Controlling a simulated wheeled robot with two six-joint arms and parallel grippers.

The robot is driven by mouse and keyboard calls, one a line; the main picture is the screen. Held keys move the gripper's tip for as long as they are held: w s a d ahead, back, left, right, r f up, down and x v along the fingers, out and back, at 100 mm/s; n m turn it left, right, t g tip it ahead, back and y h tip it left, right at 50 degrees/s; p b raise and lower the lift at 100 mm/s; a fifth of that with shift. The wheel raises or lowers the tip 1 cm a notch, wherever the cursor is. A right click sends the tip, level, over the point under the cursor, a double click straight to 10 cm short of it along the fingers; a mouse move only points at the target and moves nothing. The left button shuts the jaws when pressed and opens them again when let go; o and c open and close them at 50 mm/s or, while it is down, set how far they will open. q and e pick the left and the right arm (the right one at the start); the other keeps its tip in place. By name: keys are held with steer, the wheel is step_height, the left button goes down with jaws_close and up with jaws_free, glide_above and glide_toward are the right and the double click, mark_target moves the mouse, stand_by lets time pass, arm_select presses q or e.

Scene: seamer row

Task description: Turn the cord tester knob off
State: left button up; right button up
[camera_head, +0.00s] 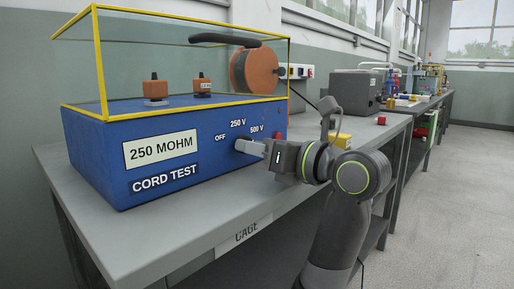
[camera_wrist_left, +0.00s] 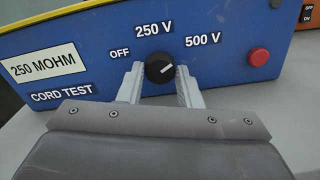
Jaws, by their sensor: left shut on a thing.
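The cord tester (camera_head: 190,145) is a blue box labelled CORD TEST and 250 MOHM, with a yellow-framed clear cover on top. Its black round knob (camera_wrist_left: 159,69) sits on the front face below the marks OFF, 250 V and 500 V. The knob's white pointer line aims right and slightly up, toward the 500 V side. My left gripper (camera_head: 250,147) reaches the front face from the right. In the left wrist view its fingers (camera_wrist_left: 160,85) are shut on the knob, one on each side. In the head view the fingers hide the knob. My right gripper is not in view.
A red button (camera_wrist_left: 259,57) sits right of the knob on the same face. The tester stands on a grey bench (camera_head: 150,235) with a CAGE label on its front edge. A grey box (camera_head: 354,91) stands farther back. The floor at right is clear.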

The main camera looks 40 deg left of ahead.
arm_select(q)
steer(key=n+p, duration=0.1)
steer(key=n, duration=0.2)
steer(key=shift+n+p, duration=0.4)
steer(key=shift+n, duration=1.5)
steer(key=o, duration=1)
steer(key=shift+c, duration=0.2)
